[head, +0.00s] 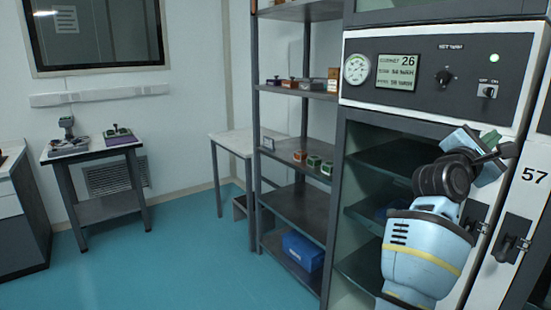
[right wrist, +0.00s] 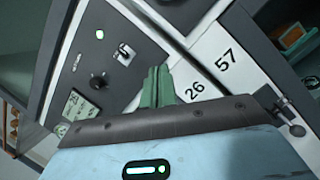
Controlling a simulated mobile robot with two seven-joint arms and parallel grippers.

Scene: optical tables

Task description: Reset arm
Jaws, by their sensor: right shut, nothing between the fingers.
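My right arm rises at the right of the head view, in front of a tall grey cabinet (head: 430,95). Its right gripper (head: 490,140) is raised near the cabinet's lower panel edge, beside the label 57. In the right wrist view the green fingers (right wrist: 157,86) are pressed together with nothing between them. They point toward the control panel (right wrist: 95,60) and the white strip marked 26 and 57. I cannot tell whether the fingers touch the cabinet. My left gripper is not in view.
An open shelf rack (head: 297,195) stands left of the cabinet with small boxes and a blue bin (head: 303,251). A dark-topped table (head: 90,150) and a white table (head: 235,141) stand farther back. The teal floor (head: 170,255) between them is clear.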

